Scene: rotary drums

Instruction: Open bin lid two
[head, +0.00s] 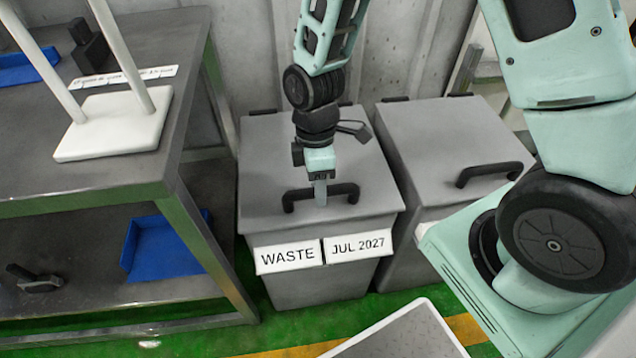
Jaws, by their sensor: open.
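Two grey bins stand side by side against the wall. The left bin (318,287) has labels reading "WASTE" and "JUL 2027", and its lid (262,160) is shut. A black handle (343,190) is on this lid near the front edge. The right bin (402,262) has a shut lid (440,135) with its own black handle (478,175). My gripper (320,200) points down at the middle of the left lid's handle, its fingers overlapping the bar in the picture. It is open; whether it touches the handle I cannot tell.
A grey metal table (185,75) stands at the left with a white stand (115,125) on top and a blue tray (165,245) on its lower shelf. A light container (400,335) is at the bottom. Green floor shows in front of the bins.

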